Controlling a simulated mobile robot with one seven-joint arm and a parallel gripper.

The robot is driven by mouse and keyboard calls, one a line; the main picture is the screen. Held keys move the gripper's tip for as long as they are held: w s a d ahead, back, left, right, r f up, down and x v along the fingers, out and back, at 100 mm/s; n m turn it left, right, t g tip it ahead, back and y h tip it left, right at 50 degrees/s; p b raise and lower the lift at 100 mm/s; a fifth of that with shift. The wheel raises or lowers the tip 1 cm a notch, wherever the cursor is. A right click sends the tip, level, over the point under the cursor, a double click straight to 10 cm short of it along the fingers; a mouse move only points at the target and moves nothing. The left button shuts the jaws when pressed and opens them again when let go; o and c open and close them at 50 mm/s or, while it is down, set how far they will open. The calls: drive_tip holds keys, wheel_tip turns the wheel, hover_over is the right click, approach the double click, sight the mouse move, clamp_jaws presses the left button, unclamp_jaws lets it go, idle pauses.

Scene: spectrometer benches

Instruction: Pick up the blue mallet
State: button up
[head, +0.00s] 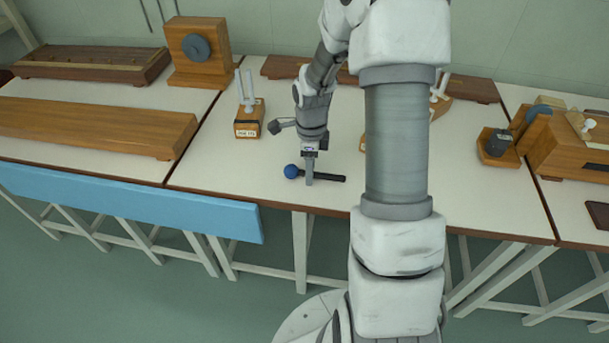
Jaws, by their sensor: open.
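The blue mallet (291,171) lies on the white bench top near its front edge. It has a round blue head at the left and a dark handle pointing right. My gripper (310,180) points down at the mallet, with its fingers over the handle just right of the head. The jaws are open. The fingers hide a short part of the handle, and I cannot tell whether they touch it or stand on both sides of it.
A wooden block with white pegs (249,119) stands to the left. A long wooden beam (100,122) lies farther left, and a light blue panel (130,195) hangs along the front edge. Wooden apparatus (570,150) stands at the right. My arm hides part of the bench.

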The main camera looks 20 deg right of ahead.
clamp_jaws()
idle(0.5)
